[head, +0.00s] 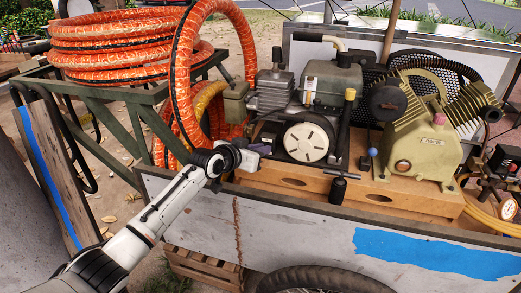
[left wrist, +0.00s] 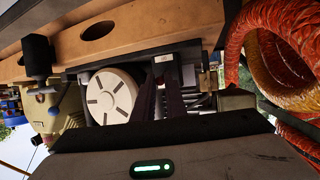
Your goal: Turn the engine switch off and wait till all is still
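The engine (head: 315,95) stands on a wooden board on the cart, with a round pale slotted cover (head: 308,142) facing me. That cover also shows in the left wrist view (left wrist: 111,96), where the scene is upside down. I cannot pick out the engine switch for sure; a dark plate with a small pale mark (left wrist: 161,59) shows beside the cover. My left gripper (head: 250,158) is at the cart's near edge, just left of the cover. Its dark fingers (left wrist: 160,102) point at the engine's lower side; whether they are parted or touch something is unclear. My right gripper is out of view.
A yellow-green compressor pump (head: 418,140) stands right of the engine. Coiled orange hose (head: 120,45) lies on a green rack at left, and a loop hangs near my left forearm. The cart's side wall (head: 300,230) runs below.

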